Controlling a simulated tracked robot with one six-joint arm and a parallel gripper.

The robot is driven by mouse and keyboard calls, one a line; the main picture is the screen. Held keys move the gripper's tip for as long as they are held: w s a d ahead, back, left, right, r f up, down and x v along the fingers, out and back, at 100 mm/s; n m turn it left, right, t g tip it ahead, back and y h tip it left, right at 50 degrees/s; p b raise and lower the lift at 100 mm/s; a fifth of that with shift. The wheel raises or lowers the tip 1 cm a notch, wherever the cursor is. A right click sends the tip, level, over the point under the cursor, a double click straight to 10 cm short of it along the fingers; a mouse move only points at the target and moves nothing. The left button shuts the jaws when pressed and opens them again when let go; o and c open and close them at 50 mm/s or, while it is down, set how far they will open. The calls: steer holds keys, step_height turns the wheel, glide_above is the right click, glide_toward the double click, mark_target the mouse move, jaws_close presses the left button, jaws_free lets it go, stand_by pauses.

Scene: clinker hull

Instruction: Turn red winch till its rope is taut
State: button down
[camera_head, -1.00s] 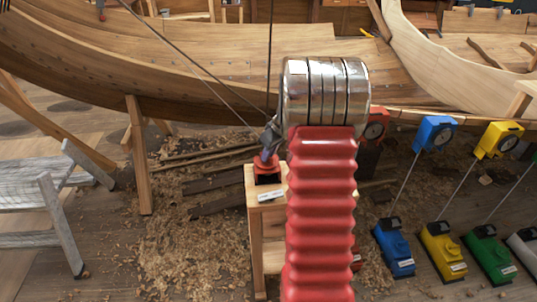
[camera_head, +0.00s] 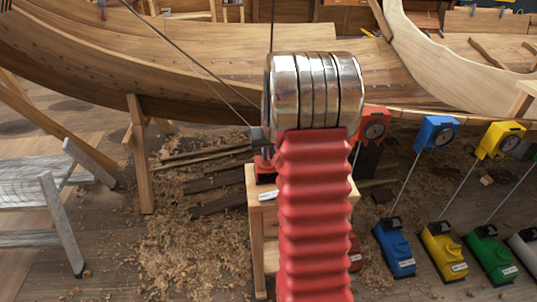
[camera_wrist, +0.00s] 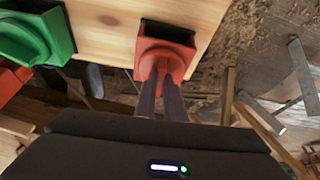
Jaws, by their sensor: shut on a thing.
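The red winch (camera_head: 264,166) stands on a wooden stand, partly hidden by my arm. In the wrist view a red housing (camera_wrist: 165,48) with a dark opening sits on the wooden top. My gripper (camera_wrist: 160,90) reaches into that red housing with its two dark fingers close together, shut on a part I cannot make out. In the head view the gripper is mostly hidden behind my arm. A red gauge (camera_head: 373,125) with a round dial stands right of my arm. Only a short piece of line shows below it; whether it is taut cannot be told.
Blue (camera_head: 395,250), yellow (camera_head: 443,251) and green (camera_head: 489,254) boxes stand on the floor at right, with lines running up to gauges. The wooden stand (camera_head: 258,235) is below the winch. A planked hull (camera_head: 200,60) lies behind. A grey trestle (camera_head: 60,210) stands left.

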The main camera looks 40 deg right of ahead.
steer(key=shift+a+m+h, duration=0.1)
steer(key=shift+m+h, duration=0.3)
steer(key=shift+m, duration=0.5)
steer(key=c, duration=1.8)
jaws_free()
steer(key=shift+c, duration=0.2)
steer(key=v, duration=1.3)
steer(key=shift+r, duration=0.4)
steer(key=shift+w+a, duration=0.1)
steer(key=shift+w, duration=0.05)
